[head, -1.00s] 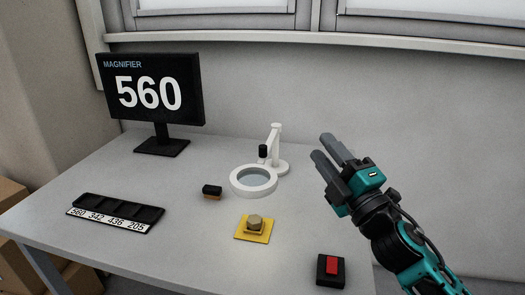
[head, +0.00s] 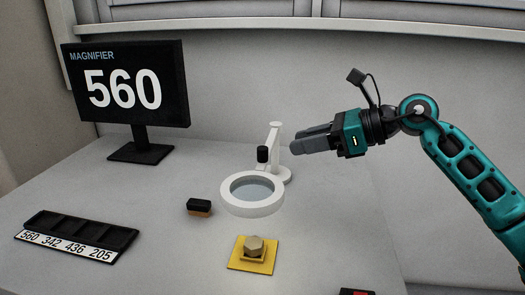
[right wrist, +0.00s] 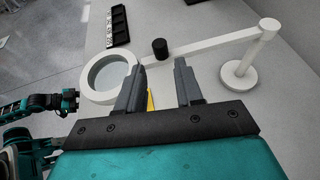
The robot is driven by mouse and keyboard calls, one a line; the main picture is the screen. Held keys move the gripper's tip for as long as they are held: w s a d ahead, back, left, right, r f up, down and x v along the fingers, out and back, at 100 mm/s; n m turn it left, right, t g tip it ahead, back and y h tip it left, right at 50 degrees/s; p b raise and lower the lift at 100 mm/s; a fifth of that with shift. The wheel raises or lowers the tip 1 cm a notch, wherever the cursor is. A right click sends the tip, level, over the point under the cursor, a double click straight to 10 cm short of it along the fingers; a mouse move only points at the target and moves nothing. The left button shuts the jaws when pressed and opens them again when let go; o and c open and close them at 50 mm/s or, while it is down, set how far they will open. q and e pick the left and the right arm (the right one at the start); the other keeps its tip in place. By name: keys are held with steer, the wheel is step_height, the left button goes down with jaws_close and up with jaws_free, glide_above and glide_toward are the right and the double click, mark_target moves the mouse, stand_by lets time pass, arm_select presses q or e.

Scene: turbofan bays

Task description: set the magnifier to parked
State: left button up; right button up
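The magnifier is a white ring lens (head: 252,209) on an arm from a white post (head: 274,140), with a black knob (head: 262,154). The ring is in front of the post, toward the yellow plate. My right gripper (head: 291,146) is just right of the post in the head view, pointing left. In the right wrist view its fingers (right wrist: 158,75) are apart with nothing between them; the ring (right wrist: 88,90) is to their left and the post (right wrist: 238,72) to their right. My left gripper (right wrist: 68,101) shows small at the left of the right wrist view; its opening is unclear.
A black monitor (head: 125,55) reads MAGNIFIER 560. A black tray (head: 80,229) carries labels 560, 342, 436, 205. A black-and-brown block (head: 199,207) and a yellow plate (head: 237,262) with a hex piece (head: 254,245) lie near the ring. A red-topped box (head: 356,292) is cut off below.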

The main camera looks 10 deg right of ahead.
mark_target(263, 148)
steer(key=x, duration=0.9)
steer(key=shift+w+a+f, duration=0.1)
steer(key=shift+w+a, duration=0.05)
steer(key=shift+a, duration=0.15)
steer(key=shift+c, duration=0.2)
jaws_close()
